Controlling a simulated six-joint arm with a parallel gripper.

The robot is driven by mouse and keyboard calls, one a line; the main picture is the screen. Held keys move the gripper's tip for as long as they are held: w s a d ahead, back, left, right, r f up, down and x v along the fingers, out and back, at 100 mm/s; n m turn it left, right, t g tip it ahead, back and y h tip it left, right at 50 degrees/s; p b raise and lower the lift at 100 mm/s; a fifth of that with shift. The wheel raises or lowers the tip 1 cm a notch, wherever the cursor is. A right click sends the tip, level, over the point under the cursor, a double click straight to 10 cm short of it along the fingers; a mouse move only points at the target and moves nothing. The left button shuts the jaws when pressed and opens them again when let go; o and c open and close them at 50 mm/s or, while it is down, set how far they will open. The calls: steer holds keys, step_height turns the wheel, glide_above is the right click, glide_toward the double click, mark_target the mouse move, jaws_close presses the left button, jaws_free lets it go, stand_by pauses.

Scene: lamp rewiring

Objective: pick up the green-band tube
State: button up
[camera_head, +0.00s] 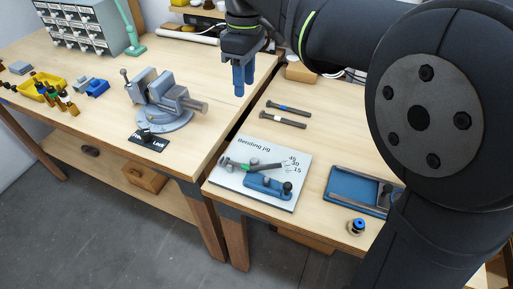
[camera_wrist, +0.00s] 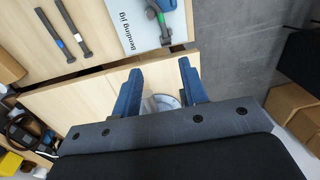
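The green-band tube (camera_head: 250,166) is a grey tube lying across the white bending jig board (camera_head: 226,180), against the jig's pegs. In the wrist view the green-band tube (camera_wrist: 162,17) shows only partly at the top edge, on the board (camera_wrist: 132,38). My gripper (camera_head: 239,88) has blue fingers and hangs above the seam between the two benches, apart from the tube, up and back from it. In the wrist view its fingers (camera_wrist: 159,84) are spread with nothing held between them.
A grey vise (camera_head: 163,101) stands on the left bench. A blue tray (camera_head: 350,190) and a small blue-topped part (camera_head: 357,226) are at right. A gap separates the benches.

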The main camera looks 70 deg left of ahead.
glide_toward(239, 165)
steer(key=f, duration=0.1)
steer(key=a+f, duration=0.1)
steer(key=shift+w+f+n+g+h, duration=0.25)
steer(key=shift+f+n+g+h, duration=0.05)
steer(key=shift+g+h, duration=0.1)
steer(key=shift+s+d+f, duration=0.1)
steer(key=shift+d+f, duration=0.05)
steer(key=shift+f, duration=0.8)
steer(key=shift+s+d+f, duration=0.1)
steer(key=shift+d+f, duration=0.1)
steer(key=shift+f, duration=0.75)
steer(key=shift+d+f, duration=0.15)
steer(key=shift+f, duration=0.8)
jaws_close()
